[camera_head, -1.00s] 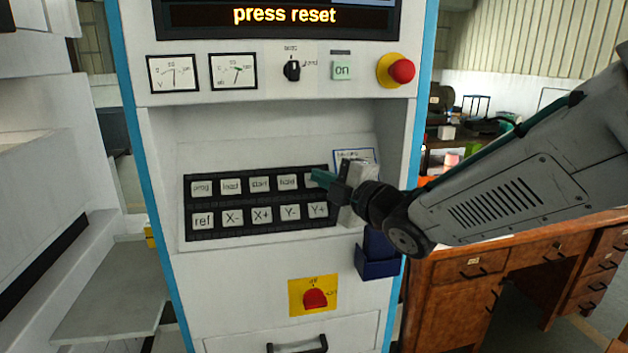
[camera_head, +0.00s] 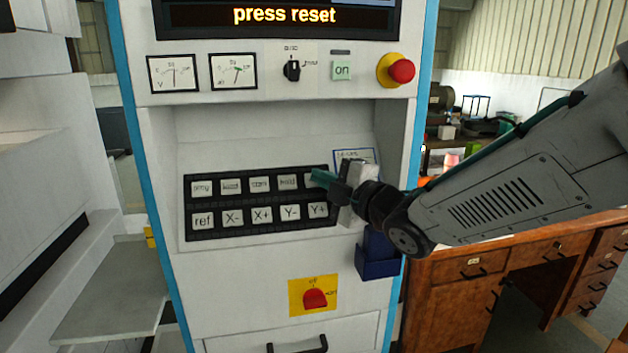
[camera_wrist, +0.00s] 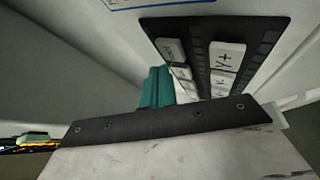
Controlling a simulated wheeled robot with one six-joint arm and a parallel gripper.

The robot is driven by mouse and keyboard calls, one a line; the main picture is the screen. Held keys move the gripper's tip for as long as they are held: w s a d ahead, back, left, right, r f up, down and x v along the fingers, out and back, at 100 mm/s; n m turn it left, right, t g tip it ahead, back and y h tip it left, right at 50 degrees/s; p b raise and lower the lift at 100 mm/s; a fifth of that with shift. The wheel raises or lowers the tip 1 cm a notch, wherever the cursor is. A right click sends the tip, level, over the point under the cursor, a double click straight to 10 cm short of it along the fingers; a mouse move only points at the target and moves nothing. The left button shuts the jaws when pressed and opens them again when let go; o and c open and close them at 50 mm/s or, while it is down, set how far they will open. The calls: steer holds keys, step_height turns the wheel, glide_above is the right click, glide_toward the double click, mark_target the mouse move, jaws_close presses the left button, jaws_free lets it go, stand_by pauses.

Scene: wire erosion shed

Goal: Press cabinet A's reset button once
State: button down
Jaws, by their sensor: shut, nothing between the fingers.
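The cabinet (camera_head: 260,267) fills the middle of the head view, and its screen (camera_head: 285,15) reads "press reset". A black keypad (camera_head: 262,202) has two rows of white keys. The top row's last key, right of the "hold" key (camera_head: 287,183), is mostly hidden by my gripper (camera_head: 318,177), so I cannot read its label. My gripper is shut and empty, its teal fingertips at that key; I cannot tell whether they touch it. In the wrist view the teal fingers (camera_wrist: 157,88) are together beside a top-row key (camera_wrist: 170,52) and the "Y+" key (camera_wrist: 228,57).
A red emergency knob (camera_head: 402,71), a lit "on" lamp (camera_head: 342,69) and a rotary switch (camera_head: 292,70) sit above. A red switch on yellow (camera_head: 315,298) is below. A blue box (camera_head: 377,258) is under my wrist. A wooden desk (camera_head: 470,290) stands at the right.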

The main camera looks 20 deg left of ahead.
steer(key=shift+w+f, duration=0.1)
steer(key=shift+w, duration=0.05)
steer(key=shift+w+a+f, duration=0.2)
stand_by(0.3)
steer(key=shift+w+a+f, duration=0.15)
steer(key=shift+w+f, duration=0.05)
steer(key=shift+w, duration=0.05)
stand_by(0.8)
steer(key=shift+s+r, duration=0.1)
steer(key=shift+s+d+r, duration=0.35)
steer(key=shift+s+r, duration=0.05)
steer(key=shift+s, duration=0.05)
stand_by(0.3)
steer(key=s+d+r, duration=0.2)
steer(key=s+r, duration=0.1)
steer(key=shift+s, duration=0.25)
steer(key=shift+d, duration=0.15)
stand_by(0.7)
